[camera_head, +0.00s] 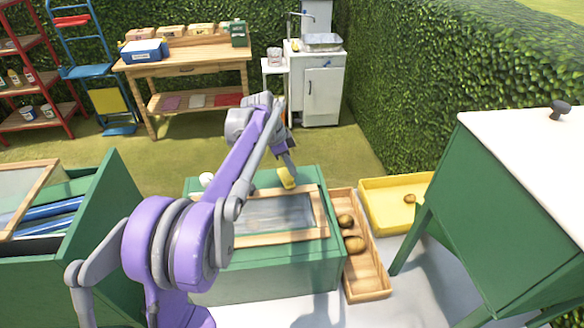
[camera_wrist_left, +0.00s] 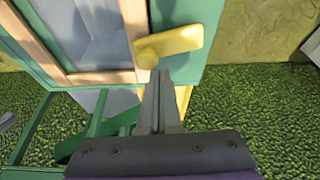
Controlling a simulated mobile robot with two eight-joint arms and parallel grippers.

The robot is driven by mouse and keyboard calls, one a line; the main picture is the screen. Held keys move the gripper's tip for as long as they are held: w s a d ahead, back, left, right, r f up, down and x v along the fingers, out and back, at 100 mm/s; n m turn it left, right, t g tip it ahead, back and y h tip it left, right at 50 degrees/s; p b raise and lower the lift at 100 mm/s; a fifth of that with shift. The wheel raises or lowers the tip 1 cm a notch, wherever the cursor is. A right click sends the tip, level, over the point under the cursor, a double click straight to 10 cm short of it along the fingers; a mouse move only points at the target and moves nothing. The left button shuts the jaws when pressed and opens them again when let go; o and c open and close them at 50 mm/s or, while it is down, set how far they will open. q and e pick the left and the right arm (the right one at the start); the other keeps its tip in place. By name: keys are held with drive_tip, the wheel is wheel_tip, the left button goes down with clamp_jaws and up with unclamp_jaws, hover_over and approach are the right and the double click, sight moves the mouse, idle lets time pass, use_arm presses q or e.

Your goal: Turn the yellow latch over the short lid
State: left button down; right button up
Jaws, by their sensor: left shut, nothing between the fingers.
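The short lid (camera_head: 318,210), a wooden frame with a clear pane, lies on the green box (camera_head: 300,270) in the middle of the head view. The yellow latch (camera_head: 287,178) is at the far edge of this lid. In the left wrist view the latch (camera_wrist_left: 180,42) is a bar with a round knob; its knob end overlaps the corner of the wooden frame (camera_wrist_left: 138,25), and the rest lies over the green rim. My left gripper (camera_head: 289,160) is shut and empty. Its fingertips (camera_wrist_left: 160,76) are right beside the latch's knob end; I cannot tell whether they touch. My right gripper is out of view.
A wooden tray (camera_head: 370,286) with several potatoes stands right of the box, and a yellow tray (camera_head: 375,185) is beyond it. A green box with a white top (camera_head: 540,150) stands at the right. Another green box (camera_head: 115,215) is at the left.

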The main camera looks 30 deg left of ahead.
use_arm(q)
drive_tip(key=shift+d, duration=0.1)
drive_tip(key=shift+w+d+r, duration=0.1)
drive_tip(key=shift+d+r, duration=0.05)
drive_tip(key=shift+d, duration=0.1)
wheel_tip(320, 180, up, 10)
drive_tip(key=p, duration=0.1)
drive_tip(key=shift+a, duration=0.2)
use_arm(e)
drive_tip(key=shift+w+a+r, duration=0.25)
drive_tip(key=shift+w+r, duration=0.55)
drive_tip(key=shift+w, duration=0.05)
use_arm(q)
drive_tip(key=shift+r, duration=0.1)
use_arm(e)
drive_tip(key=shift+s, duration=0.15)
